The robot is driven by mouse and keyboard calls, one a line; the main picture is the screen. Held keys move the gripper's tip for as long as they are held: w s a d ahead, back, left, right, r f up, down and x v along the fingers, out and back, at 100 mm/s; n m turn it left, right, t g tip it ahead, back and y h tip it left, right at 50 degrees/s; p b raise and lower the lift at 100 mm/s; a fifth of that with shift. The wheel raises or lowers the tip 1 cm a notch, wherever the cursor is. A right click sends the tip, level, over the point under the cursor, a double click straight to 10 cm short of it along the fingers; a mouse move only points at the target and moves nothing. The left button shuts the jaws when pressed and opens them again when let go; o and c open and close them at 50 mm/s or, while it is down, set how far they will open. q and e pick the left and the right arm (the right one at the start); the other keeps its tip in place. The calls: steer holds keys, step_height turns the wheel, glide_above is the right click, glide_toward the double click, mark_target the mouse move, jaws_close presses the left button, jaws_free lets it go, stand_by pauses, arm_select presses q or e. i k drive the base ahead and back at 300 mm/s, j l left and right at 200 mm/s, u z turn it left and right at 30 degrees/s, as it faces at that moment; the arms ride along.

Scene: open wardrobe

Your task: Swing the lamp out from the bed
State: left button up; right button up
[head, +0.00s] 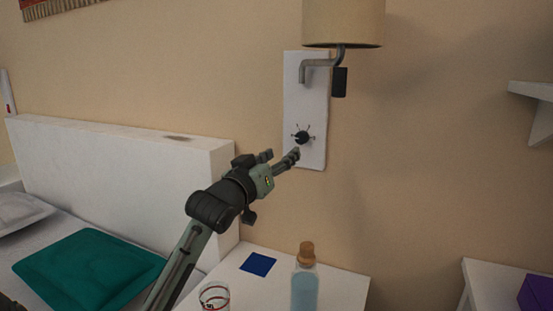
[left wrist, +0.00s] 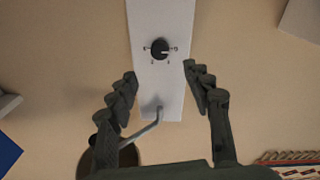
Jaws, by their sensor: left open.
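The wall lamp has a beige shade (head: 343,24) and a bent grey arm (head: 318,63) on a white wall plate (head: 306,105). A small black block (head: 340,82) hangs beneath the shade. A black knob with marks around it (head: 302,137) sits low on the plate. In the left wrist view the picture is turned over: the knob (left wrist: 159,48) is above and the lamp arm (left wrist: 142,132) below. My left gripper (head: 282,155) is open and empty, just lower left of the knob. Its fingers (left wrist: 160,74) spread either side of the plate. My right gripper is not seen.
The bed's white headboard (head: 120,155) and teal pillow (head: 90,270) are at left. A bedside table (head: 340,288) below holds a bottle (head: 304,285), a glass (head: 214,297) and a blue square (head: 258,264). A wall shelf (head: 535,90) is at right.

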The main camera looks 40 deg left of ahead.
mark_target(340, 25)
steer(key=k+l, duration=0.15)
steer(key=k, duration=0.35)
steer(key=k+l, duration=0.15)
steer(key=k, duration=0.35)
